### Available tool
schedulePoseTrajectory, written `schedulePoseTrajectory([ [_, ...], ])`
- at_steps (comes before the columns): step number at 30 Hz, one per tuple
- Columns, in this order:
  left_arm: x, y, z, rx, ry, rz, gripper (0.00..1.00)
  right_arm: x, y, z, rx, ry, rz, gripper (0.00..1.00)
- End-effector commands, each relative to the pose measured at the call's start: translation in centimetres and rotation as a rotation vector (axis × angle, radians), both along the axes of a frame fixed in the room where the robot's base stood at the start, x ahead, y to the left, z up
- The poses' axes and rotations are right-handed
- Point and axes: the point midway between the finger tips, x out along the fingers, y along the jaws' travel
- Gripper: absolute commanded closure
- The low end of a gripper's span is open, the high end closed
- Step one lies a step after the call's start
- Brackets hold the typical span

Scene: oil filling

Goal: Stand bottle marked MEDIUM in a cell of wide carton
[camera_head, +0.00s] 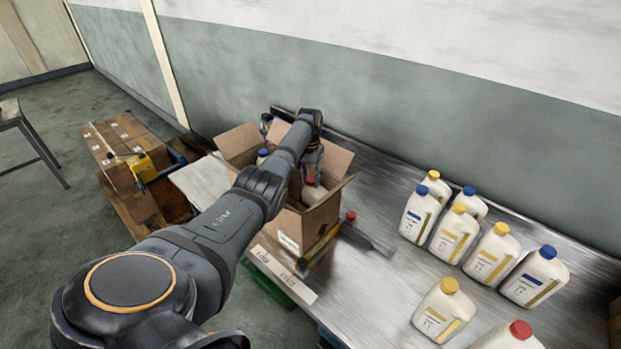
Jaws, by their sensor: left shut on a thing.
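The open cardboard carton (289,228) stands at the left part of the metal table with its flaps spread. My left gripper (311,172) is over the carton's right part, pointing down and shut on a white bottle (313,195) with a red cap. The bottle is inside the carton's opening; its base and label are hidden, so I cannot tell whether it touches the bottom. A blue-capped bottle (262,156) is also in the carton, mostly behind my arm. The cell walls are hidden. No marking on any bottle is legible. My right gripper is out of view.
Several white bottles with yellow, blue or red caps stand at the right, including a small yellow-capped one (443,310). A dark flat tool (367,239) and a red cap (351,216) are right of the carton. A pallet with boxes (125,150) is on the floor left.

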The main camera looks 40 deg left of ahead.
Motion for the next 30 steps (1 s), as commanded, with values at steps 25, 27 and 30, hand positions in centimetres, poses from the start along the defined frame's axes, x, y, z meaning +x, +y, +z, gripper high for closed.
schedulePoseTrajectory([
  [25, 0.0, 0.1, 2.8, 0.003, -0.004, 0.000, 0.40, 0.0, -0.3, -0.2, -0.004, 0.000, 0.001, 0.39],
  [27, 0.0, 0.1, 4.6, 0.002, -0.006, -0.001, 0.40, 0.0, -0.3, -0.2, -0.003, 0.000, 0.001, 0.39],
  [30, -0.1, 0.1, 7.1, 0.002, -0.006, -0.001, 0.40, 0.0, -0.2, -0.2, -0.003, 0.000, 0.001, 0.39],
])
